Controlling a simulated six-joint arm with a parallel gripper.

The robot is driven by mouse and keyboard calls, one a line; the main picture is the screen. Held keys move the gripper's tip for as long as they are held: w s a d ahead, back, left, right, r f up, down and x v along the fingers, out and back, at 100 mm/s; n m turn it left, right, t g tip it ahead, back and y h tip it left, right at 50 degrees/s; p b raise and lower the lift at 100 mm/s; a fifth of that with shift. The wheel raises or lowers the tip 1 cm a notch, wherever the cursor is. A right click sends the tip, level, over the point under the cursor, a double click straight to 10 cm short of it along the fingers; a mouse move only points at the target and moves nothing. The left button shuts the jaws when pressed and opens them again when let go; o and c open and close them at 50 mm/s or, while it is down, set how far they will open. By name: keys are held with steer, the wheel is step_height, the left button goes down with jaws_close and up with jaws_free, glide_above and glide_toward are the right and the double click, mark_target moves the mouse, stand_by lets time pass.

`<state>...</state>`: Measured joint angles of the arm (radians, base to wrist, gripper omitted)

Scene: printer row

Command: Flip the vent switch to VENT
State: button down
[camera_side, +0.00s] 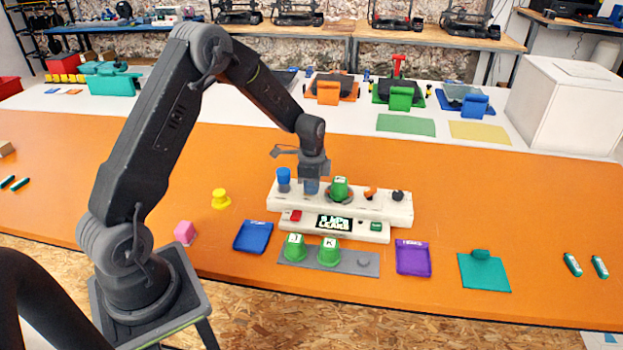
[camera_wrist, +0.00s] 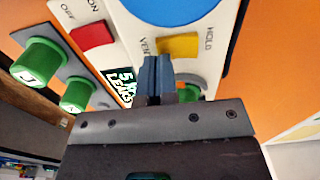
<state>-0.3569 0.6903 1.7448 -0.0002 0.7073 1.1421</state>
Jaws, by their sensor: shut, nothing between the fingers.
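The yellow vent switch (camera_wrist: 178,46) sits on the white console (camera_side: 375,208) between a VENT label at its left and a HOLD label at its right in the wrist view. I cannot tell which way it is tipped. In the side view my gripper hides it. My gripper (camera_side: 312,190) points down over the console. Its dark blue fingers (camera_wrist: 155,62) are shut and empty, with the tips by the switch's VENT-side edge. I cannot tell whether they touch it.
A blue knob (camera_side: 283,176) and a green cap (camera_side: 339,188) stand close on either side of my gripper. A red ON/OFF switch (camera_wrist: 92,36) and display (camera_side: 334,222) are nearby. Green caps J (camera_side: 294,247) and K (camera_side: 329,252) stand in front.

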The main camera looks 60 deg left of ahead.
mark_target(311, 200)
steer(key=shift+f, duration=0.25)
stand_by(0.3)
steer(key=shift+w+a+r, duration=0.4)
steer(key=shift+w+a, duration=0.05)
steer(key=shift+a, duration=0.05)
steer(key=shift+r, duration=0.1)
step_height(311, 200, up, 14)
steer(key=s+d, duration=0.1)
steer(key=shift+s+d+f, duration=0.2)
steer(key=shift+s+d, duration=0.15)
steer(key=shift+d, duration=0.05)
stand_by(0.4)
